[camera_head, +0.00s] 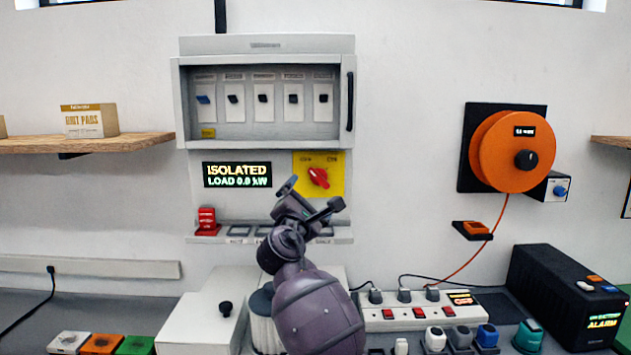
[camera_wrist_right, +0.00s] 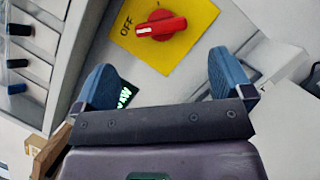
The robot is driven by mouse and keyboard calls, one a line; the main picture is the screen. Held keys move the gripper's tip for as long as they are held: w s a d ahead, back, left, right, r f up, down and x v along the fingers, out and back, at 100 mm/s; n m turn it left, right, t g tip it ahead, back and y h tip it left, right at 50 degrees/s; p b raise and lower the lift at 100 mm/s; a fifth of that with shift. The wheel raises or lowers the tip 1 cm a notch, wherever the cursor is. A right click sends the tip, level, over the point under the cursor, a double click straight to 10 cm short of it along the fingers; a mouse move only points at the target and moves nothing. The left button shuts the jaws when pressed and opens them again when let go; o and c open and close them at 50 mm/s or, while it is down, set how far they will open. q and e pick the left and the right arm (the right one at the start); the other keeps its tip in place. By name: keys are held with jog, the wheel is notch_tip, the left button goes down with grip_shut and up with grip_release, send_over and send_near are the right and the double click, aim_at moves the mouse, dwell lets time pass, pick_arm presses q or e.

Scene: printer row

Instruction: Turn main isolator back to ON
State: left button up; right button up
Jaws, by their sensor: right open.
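The main isolator is a red rotary knob (camera_head: 318,177) on a yellow plate (camera_head: 335,189) under the breaker cabinet. It also shows as a red knob (camera_wrist_right: 161,26) at the top of the right wrist view, on the yellow plate (camera_wrist_right: 195,22) with "OFF" printed beside it. A display (camera_head: 237,175) left of it reads "ISOLATED" and "LOAD 0.0 kW". My right gripper (camera_head: 312,192) is open and empty in front of the panel, just below the knob. In the wrist view its two blue fingertips (camera_wrist_right: 160,80) are spread apart, clear of the knob. My left gripper is not in view.
The cabinet (camera_head: 265,45) holds a row of breaker switches above. A ledge (camera_head: 340,236) with a red padlock-like item (camera_head: 207,218) runs below. A power strip (camera_head: 385,318), an orange reel (camera_head: 500,150) and a black alarm box (camera_head: 560,285) stand right.

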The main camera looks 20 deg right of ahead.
aim_at(317, 181)
jog(key=x, duration=0.8)
jog(key=shift+d+p, duration=0.1)
jog(key=shift+p, duration=0.2)
jog(key=c, duration=0.9)
